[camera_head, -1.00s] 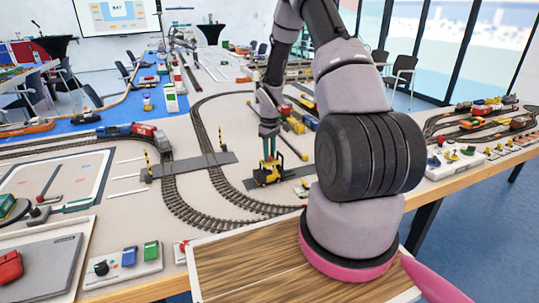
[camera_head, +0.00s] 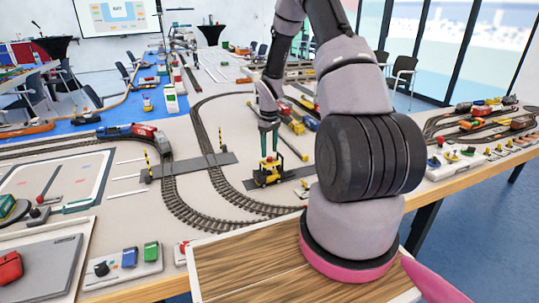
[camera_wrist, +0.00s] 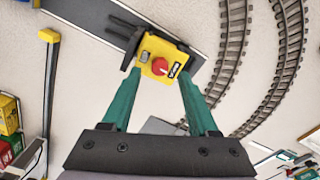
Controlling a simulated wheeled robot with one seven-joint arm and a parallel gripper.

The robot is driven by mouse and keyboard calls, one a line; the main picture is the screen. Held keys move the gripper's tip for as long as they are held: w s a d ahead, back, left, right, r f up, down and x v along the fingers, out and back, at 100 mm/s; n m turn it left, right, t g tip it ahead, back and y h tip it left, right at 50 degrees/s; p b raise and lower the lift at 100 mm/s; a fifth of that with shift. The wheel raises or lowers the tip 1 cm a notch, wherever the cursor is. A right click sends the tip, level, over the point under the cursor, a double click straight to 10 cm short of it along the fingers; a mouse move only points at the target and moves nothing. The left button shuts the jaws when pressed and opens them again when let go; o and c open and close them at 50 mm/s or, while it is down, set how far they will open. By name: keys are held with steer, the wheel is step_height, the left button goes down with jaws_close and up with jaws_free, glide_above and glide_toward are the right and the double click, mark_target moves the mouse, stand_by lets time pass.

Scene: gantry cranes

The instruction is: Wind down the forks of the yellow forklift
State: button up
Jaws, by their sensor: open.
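The yellow forklift (camera_head: 267,176) stands on a dark grey strip of the model layout. In the wrist view its yellow body (camera_wrist: 150,48) is seen from above, with a round red knob (camera_wrist: 162,66) on top. Its dark forks (camera_wrist: 124,28) point to the upper left; their height cannot be told. My gripper (camera_head: 269,150) is above the forklift, pointing down. In the wrist view my gripper (camera_wrist: 160,80) is open, its green fingers on either side of the knob, apart from it. Nothing is held.
Curved rail track (camera_head: 213,165) runs left of the forklift. A barrier post (camera_head: 222,138) stands near the crossing. Yellow and blue models (camera_head: 300,122) lie behind it to the right. A wooden board (camera_head: 245,268) and control boxes (camera_head: 125,262) are in front.

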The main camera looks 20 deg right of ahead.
step_height(320, 180, up, 8)
stand_by(0.6)
step_height(320, 180, up, 11)
steer(key=m+t, duration=0.1)
steer(key=m, duration=0.1)
glide_above(269, 157)
steer(key=s+a, duration=0.2)
steer(key=s, duration=0.1)
steer(key=s+a+r+m+t, duration=0.25)
steer(key=s+r, duration=0.55)
steer(key=r, duration=0.4)
steer(key=s+a+r+m+t+y, duration=0.1)
steer(key=s+a+r+m+t, duration=0.1)
steer(key=s+r, duration=0.3)
steer(key=s+a+r+m+t+y, duration=0.1)
steer(key=s+a+r+m, duration=0.1)
steer(key=s, duration=1)
step_height(269, 157, up, 3)
steer(key=shift+s+a+f+m+t, duration=0.1)
steer(key=shift+s+a+m+t, duration=0.25)
steer(key=shift+a, duration=0.3)
